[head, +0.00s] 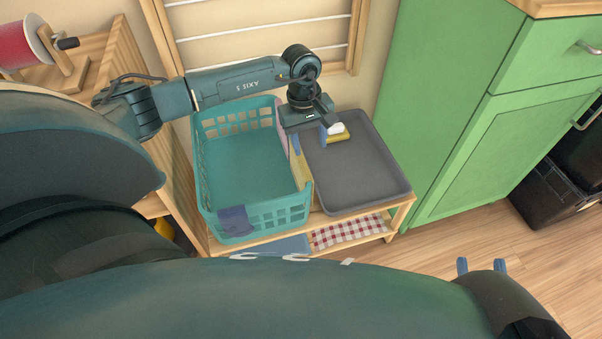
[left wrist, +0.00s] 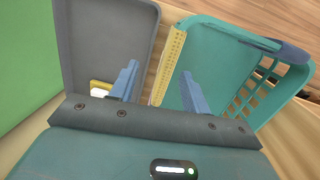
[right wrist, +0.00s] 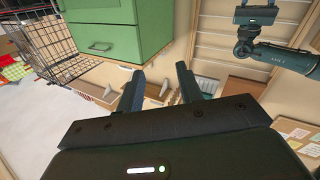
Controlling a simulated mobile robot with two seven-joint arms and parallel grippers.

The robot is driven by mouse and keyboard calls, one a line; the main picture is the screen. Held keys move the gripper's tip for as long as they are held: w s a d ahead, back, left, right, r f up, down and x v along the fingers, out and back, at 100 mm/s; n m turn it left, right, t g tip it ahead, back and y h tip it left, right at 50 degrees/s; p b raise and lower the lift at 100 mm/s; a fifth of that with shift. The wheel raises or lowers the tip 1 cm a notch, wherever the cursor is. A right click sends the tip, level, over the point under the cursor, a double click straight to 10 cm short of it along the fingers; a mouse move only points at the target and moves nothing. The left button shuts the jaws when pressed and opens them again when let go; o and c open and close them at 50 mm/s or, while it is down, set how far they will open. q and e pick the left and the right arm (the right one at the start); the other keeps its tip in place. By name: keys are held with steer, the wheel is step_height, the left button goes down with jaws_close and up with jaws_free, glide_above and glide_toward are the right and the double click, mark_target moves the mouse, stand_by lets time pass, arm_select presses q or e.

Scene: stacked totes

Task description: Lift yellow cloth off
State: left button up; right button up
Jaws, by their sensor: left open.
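The yellow cloth (head: 301,174) hangs over the right rim of the teal basket (head: 207,186), on the side facing the grey tray. In the left wrist view the yellow cloth (left wrist: 171,62) is a narrow patterned strip running along the basket rim. My left gripper (head: 309,140) is over the gap between basket and tray, partly hiding the cloth's back part. Its jaws (left wrist: 159,72) are open, with the cloth strip between the two blue fingers and no grip on it. My right gripper (head: 481,265) is open and empty, away at the lower right.
The grey tray (head: 362,187) stands right of the basket and holds a yellow and white item (head: 338,135). A purple cloth (head: 235,219) hangs on the basket's front rim. A checked cloth (head: 347,231) lies on the lower shelf. A green cabinet (head: 470,120) stands at right.

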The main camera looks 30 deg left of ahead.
arm_select(q)
steer(key=a, duration=0.1)
steer(key=a+y, duration=0.1)
steer(key=a, duration=0.1)
steer(key=shift+w+a+f+b, duration=0.2)
steer(key=shift+w+b, duration=0.15)
steer(key=shift+m, duration=0.3)
step_height(320, 180, down, 7)
steer(key=b, duration=0.5)
steer(key=shift+d, duration=0.1)
steer(key=shift+f, duration=0.45)
steer(key=f+b, duration=0.3)
steer(key=shift+s+d+f, duration=0.1)
steer(key=shift+d+f, duration=0.2)
steer(key=shift+f, duration=0.05)
steer(key=shift+f+b, duration=0.3)
steer(key=shift+f, duration=0.3)
jaws_close()
arm_select(e)
steer(key=shift+w+a+r+t+y, duration=0.15)
steer(key=shift+a+r+t+y, duration=0.1)
steer(key=shift+a+t+y, duration=0.4)
steer(key=shift+w+a+r+t+y, duration=0.15)
steer(key=shift+a+r+t+y, duration=0.15)
steer(key=shift+y, duration=0.55)
